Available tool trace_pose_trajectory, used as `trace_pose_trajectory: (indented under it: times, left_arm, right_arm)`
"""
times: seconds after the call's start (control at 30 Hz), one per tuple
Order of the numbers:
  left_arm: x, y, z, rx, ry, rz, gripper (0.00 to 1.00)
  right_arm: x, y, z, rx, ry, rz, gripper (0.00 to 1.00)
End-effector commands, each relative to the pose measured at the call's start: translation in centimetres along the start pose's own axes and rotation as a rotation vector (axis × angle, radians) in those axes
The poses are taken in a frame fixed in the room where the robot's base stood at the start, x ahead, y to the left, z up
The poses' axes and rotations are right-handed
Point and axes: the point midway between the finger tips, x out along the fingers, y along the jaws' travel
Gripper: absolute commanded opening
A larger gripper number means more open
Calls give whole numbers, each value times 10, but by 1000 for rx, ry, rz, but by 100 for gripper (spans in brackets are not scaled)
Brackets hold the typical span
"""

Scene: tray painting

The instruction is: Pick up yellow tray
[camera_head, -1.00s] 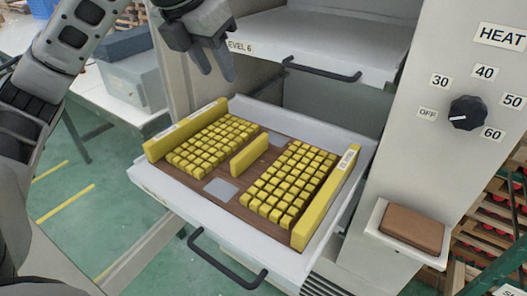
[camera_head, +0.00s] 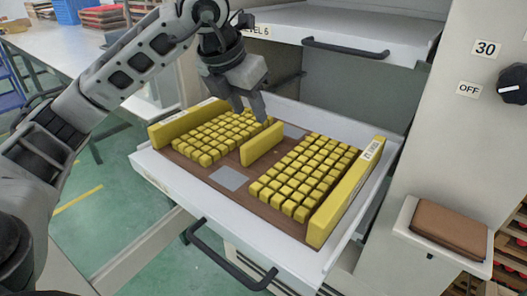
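The yellow tray has a brown base (camera_head: 268,218), a tall yellow wall at each side (camera_head: 347,200) and an upright yellow centre handle (camera_head: 262,144). Several small yellow blocks (camera_head: 306,172) stand in two groups on either side of the handle. The tray lies in a pulled-out white drawer (camera_head: 190,192). My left gripper (camera_head: 249,109) is just above the handle, fingers pointing down. Its two fingers are apart with nothing between them. I cannot tell whether a fingertip touches the handle. My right gripper is not in view.
Another white drawer (camera_head: 350,25) labelled LEVEL 6 hangs above and behind. A panel with a black knob (camera_head: 514,84) and a small shelf with a brown pad (camera_head: 452,234) stand at right. The drawer's black handle (camera_head: 228,258) sticks out in front. A table (camera_head: 80,48) is at back left.

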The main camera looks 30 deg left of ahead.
Motion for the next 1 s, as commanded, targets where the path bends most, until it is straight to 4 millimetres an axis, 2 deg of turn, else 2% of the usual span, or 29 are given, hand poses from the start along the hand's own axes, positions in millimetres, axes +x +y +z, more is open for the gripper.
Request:
trace_pose_trajectory:
  times: [0.03, 0.1, 0.37, 0.63, 0.77, 0.97, 1.0]
  left_arm:
    - [12, 0, -1, 0, 4, 0, 40]
    - [23, 0, 0, 0, 3, 0, 40]
    - [41, -2, 1, 1, 0, -1, 40]
    - [80, -7, 3, -1, 3, -1, 40]
    - [88, -7, 3, 1, -1, 0, 40]
    - [89, -7, 4, 1, -2, 0, 40]
    - [89, -7, 3, 1, -1, 0, 34]
  right_arm:
    - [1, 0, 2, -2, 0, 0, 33]
    - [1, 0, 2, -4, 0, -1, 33]
    - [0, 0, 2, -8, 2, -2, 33]
    - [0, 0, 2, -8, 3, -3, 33]
    - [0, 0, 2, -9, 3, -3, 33]
    - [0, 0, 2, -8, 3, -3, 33]
    - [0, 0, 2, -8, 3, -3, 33]
